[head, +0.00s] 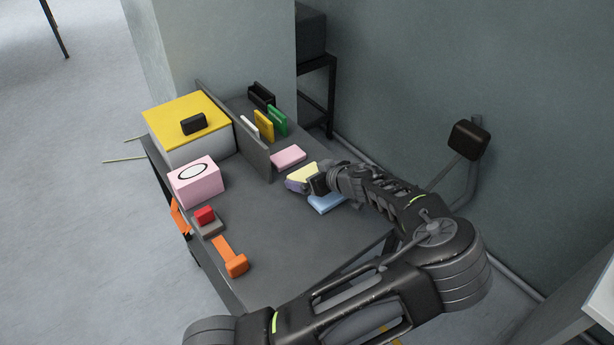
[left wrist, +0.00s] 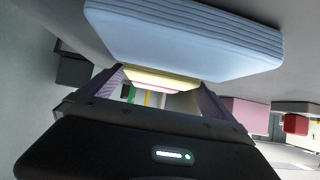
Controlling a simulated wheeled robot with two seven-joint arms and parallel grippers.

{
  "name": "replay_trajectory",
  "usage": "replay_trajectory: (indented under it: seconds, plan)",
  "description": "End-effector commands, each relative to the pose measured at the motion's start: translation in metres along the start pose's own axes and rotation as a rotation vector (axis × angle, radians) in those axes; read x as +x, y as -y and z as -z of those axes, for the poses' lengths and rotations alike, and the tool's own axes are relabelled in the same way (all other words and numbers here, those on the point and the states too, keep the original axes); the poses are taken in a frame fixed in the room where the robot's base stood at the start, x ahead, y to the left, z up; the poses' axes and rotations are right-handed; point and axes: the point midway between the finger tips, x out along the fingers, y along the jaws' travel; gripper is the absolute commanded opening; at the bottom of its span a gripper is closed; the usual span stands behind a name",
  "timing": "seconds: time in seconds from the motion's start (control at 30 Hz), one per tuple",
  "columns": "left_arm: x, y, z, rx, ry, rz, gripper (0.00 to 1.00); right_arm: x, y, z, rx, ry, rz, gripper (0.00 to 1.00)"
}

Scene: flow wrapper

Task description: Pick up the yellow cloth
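The yellow cloth (head: 303,173), a small folded pad, lies at the right part of the grey table, with a lavender patch at its near side. My left gripper (head: 315,183) is right beside it, coming from the right. In the left wrist view the yellow cloth (left wrist: 160,78) shows between the tips of my left gripper (left wrist: 160,84). The fingers stand wide apart; contact with the cloth cannot be made out. A light blue folded cloth (head: 326,203) lies just below the gripper and fills the top of the wrist view (left wrist: 180,40). My right gripper is not in view.
A pink cloth (head: 288,157) lies close by, behind the yellow one. A grey divider (head: 250,149) stands upright. A pink box (head: 196,181), a yellow-topped box (head: 185,117) and a red button (head: 204,215) stand left. The table's front middle is clear.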

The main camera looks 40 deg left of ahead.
Motion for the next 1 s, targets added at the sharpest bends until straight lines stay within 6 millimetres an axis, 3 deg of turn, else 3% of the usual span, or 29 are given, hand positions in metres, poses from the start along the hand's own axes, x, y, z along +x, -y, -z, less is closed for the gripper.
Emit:
replay_trajectory:
  seconds: [0.57, 0.83, 1.0]
  plan:
    - [0.0, 0.0, 0.0, 0.0, 0.0, 0.0, 0.53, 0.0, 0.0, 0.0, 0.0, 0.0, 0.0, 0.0]
    - [-0.001, 0.0, 0.001, -0.001, 0.0, -0.001, 0.52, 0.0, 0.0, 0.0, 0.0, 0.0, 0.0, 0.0]
    - [-0.01, -0.001, 0.013, -0.003, 0.0, -0.003, 0.52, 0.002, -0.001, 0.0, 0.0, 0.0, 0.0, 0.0]
